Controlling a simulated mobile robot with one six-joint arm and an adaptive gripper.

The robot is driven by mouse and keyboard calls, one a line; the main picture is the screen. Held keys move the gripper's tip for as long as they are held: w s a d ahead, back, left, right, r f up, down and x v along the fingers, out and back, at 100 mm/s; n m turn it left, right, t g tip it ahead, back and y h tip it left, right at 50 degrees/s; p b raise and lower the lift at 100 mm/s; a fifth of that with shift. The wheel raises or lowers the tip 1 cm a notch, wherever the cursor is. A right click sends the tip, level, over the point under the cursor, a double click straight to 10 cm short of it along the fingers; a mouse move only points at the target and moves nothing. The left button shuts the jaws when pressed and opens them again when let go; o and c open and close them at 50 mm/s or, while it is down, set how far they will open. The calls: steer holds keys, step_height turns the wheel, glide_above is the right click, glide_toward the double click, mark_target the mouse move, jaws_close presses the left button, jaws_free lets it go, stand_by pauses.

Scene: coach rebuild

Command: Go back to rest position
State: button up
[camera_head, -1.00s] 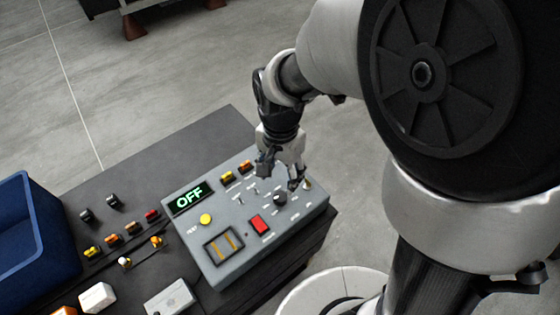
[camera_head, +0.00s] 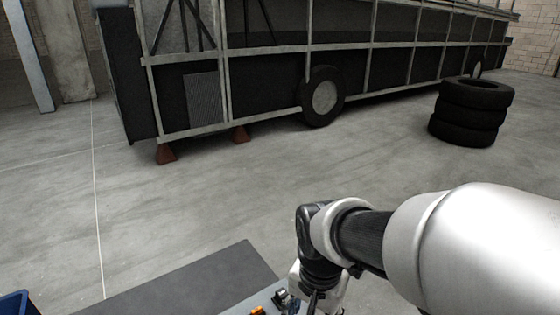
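My gripper (camera_head: 312,296) is at the bottom of the head view, right of centre, above the far edge of the grey control box (camera_head: 262,303). Only the top edge of that box shows, with an orange part on it; the rest is cut off by the frame. The fingers run into the bottom edge, so I cannot tell whether they are open or shut. My arm reaches in from the right.
The dark table (camera_head: 185,285) fills the bottom left, with a corner of a blue bin (camera_head: 14,303) beside it. A coach frame (camera_head: 260,90) stands across the back on brown stands. Stacked tyres (camera_head: 470,112) are at the right. The floor between is clear.

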steer(key=s+d+r+n+t, duration=0.3)
steer(key=s+d+r+n, duration=0.3)
steer(key=s, duration=0.5)
steer(key=shift+s+d+r+t, duration=0.3)
steer(key=shift+s+d+r, duration=0.1)
steer(key=shift+d+r, duration=0.55)
steer(key=shift+d+f, duration=0.1)
steer(key=shift+c, duration=0.2)
stand_by(0.3)
